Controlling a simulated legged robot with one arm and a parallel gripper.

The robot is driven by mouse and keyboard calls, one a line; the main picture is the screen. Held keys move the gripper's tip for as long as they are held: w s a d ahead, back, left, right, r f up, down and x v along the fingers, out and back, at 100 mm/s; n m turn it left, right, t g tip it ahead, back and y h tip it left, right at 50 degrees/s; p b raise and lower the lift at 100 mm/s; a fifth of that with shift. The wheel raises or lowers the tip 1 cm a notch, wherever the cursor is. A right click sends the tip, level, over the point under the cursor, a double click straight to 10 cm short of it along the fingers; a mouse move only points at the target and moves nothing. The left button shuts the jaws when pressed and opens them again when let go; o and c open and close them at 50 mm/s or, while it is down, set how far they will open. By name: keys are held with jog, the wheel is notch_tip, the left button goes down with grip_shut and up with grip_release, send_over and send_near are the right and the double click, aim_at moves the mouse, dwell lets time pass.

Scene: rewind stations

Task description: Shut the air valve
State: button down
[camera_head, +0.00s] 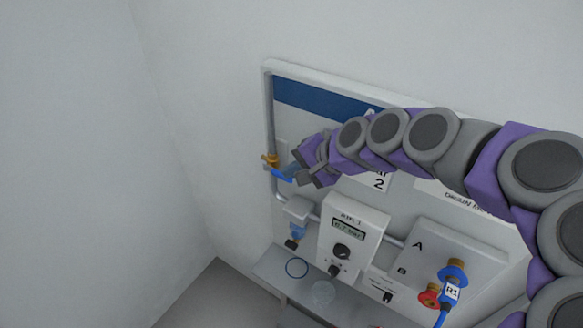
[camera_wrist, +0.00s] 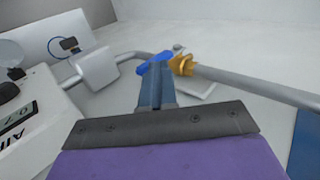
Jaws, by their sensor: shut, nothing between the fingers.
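The air valve has a brass body (camera_head: 270,160) on the grey pipe at the left side of the panel, with a blue lever (camera_head: 281,176) slanting down and right from it. In the wrist view the brass body (camera_wrist: 183,65) sits on the pipe, and the blue lever (camera_wrist: 154,63) extends left from it. My gripper (camera_head: 293,172) is shut and empty, right beside the lever. In the wrist view its closed fingertips (camera_wrist: 155,82) point at the lever and overlap its lower edge. I cannot tell whether they touch it.
Bare wall lies left.

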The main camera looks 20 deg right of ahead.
jog(key=s+f+p+v, duration=0.1)
jog(key=v, duration=1)
jog(key=shift+s+d+p, duration=0.15)
jog(key=shift+d+p, duration=0.25)
jog(key=shift+r, duration=0.15)
